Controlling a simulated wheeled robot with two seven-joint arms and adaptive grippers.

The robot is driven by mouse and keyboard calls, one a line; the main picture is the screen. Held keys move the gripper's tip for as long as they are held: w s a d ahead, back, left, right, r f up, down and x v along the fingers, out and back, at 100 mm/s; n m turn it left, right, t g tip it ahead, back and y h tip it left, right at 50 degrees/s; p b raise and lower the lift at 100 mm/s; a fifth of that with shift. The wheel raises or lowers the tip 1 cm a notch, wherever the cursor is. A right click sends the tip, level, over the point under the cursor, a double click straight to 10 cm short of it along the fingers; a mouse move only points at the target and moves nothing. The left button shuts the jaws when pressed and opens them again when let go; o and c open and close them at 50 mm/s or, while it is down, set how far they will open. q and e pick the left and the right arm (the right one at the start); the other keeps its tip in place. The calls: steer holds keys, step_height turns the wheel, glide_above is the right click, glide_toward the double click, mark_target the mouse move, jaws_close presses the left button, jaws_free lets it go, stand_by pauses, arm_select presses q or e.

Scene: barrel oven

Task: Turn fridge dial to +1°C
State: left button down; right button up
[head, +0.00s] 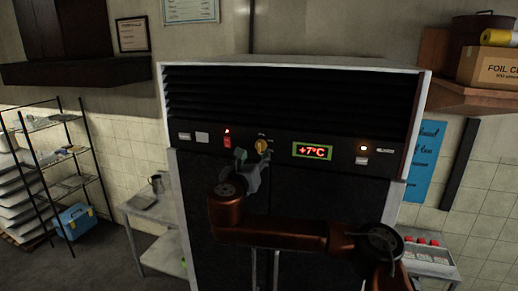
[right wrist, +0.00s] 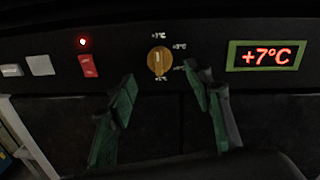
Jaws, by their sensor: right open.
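The fridge dial (head: 262,146) is a round yellow knob on the black control panel of the tall fridge (head: 420,85). In the right wrist view the dial (right wrist: 159,60) has its pointer close to upright, with small temperature marks around it. The display (head: 312,151) reads +7°C in red, and it also shows in the right wrist view (right wrist: 266,56). My right gripper (right wrist: 163,85) is open and empty, its green-padded fingers to either side just below the dial, apart from it. In the head view the right gripper (head: 251,160) partly covers the panel below the dial. My left gripper is not in view.
A red switch (head: 227,140) sits left of the dial, with a lit red lamp above it. A shelf with a cardboard box (head: 488,67) is at the upper right. A small table (head: 150,203) stands left of the fridge, and a wire rack (head: 55,150) stands farther left.

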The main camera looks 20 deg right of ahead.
mark_target(259, 149)
steer(key=p+x, duration=0.2)
steer(key=x, duration=0.3)
steer(key=shift+w+d, duration=0.1)
steer(key=shift+d, duration=0.05)
steer(key=shift+w+d+p, duration=0.15)
steer(key=shift+w+p, duration=0.15)
steer(key=shift+w, duration=0.2)
steer(key=shift+c, duration=0.7)
steer(key=c, duration=1)
steer(key=shift+f, duration=0.1)
